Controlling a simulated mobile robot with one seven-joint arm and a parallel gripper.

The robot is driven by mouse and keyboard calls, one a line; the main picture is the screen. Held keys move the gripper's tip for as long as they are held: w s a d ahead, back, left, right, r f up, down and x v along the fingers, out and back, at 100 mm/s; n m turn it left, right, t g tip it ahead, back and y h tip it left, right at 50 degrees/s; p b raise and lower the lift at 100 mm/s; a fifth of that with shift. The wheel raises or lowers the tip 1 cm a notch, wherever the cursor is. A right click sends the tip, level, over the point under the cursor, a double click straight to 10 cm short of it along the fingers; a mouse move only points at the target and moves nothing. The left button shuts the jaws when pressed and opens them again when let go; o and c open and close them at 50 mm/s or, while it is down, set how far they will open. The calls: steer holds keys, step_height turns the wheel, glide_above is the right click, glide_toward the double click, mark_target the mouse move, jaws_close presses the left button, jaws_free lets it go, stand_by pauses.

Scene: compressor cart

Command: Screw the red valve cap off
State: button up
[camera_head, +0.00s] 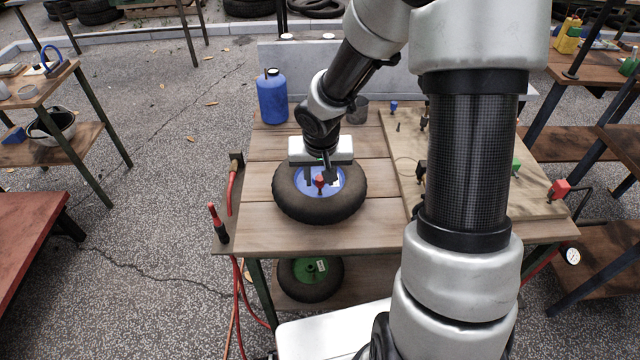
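A red valve cap (320,180) stands upright on the blue hub (308,187) of a black tyre (318,213) that lies flat on the wooden cart top. My gripper (320,174) points down over the hub, its white body just above the far side of the tyre. Its fingers look apart, one to each side of the cap in the picture. The cap shows clear in front, and I see no contact. The exact depth between fingers and cap is hard to judge.
A blue bottle (271,98) and a dark cup (358,110) stand behind the tyre. A board (480,190) with small coloured fittings lies to the right, partly behind my arm. Red hoses (231,190) hang at the left edge. A green-hubbed wheel (311,274) sits below.

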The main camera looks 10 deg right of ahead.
steer(key=shift+c, duration=0.3)
jaws_close()
steer(key=c, duration=0.7)
jaws_free()
jaws_close()
steer(key=shift+r+p, duration=0.15)
steer(key=shift+p, duration=0.25)
steer(key=shift+n+p, duration=0.3)
steer(key=shift+n, duration=0.1)
steer(key=shift+d+n+y+p, duration=0.1)
steer(key=shift+n+y+p, duration=0.3)
steer(key=shift+n+p, duration=0.55)
steer(key=shift+n, duration=0.25)
